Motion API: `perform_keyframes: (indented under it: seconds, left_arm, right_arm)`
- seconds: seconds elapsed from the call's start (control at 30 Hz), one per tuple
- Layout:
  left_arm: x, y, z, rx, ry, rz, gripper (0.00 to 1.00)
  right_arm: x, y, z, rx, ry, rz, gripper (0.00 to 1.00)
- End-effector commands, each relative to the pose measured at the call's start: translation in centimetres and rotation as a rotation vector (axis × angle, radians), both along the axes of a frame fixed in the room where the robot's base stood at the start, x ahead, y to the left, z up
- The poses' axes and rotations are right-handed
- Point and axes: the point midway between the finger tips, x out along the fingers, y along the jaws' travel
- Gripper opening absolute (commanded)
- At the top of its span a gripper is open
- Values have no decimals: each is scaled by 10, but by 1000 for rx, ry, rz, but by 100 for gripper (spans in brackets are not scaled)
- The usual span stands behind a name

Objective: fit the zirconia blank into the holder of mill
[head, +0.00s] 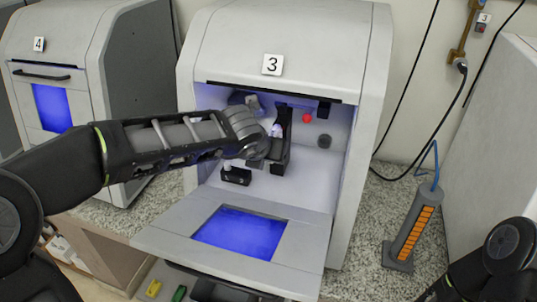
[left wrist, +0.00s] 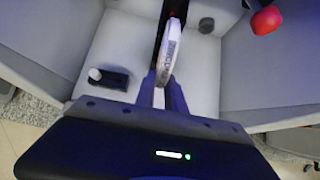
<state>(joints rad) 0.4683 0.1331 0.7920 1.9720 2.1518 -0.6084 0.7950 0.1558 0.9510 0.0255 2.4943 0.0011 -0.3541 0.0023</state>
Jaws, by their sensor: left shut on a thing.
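Mill 3 (head: 375,60) stands open, with its front door folded down. My left arm reaches into its chamber from the left. The left gripper (left wrist: 167,88) is shut on the white zirconia blank (left wrist: 169,55), which shows edge-on with lettering on its rim. The dark upright holder (head: 284,140) is inside the chamber, just beyond my gripper. In the left wrist view the far end of the blank is at the dark holder (left wrist: 172,10); I cannot tell how far it is inside. My right gripper is not in view; only part of the right arm shows.
A small dark block (head: 236,176) sits on the chamber floor, left of the holder. A red button (head: 307,118) is on the chamber's back wall. The lowered door (head: 305,225) lies in front. Mill 4 (head: 110,60) is left; an orange-slotted rack (head: 412,235) stands right.

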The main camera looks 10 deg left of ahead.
Motion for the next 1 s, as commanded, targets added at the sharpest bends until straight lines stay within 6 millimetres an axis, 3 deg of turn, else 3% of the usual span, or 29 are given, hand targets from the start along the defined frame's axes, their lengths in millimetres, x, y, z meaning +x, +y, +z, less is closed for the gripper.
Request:
perform_keyframes:
  seconds: [1.0]
  left_arm:
    - [24,-2,-6,-1,-2,-1,0]
  right_arm:
    - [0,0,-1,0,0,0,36]
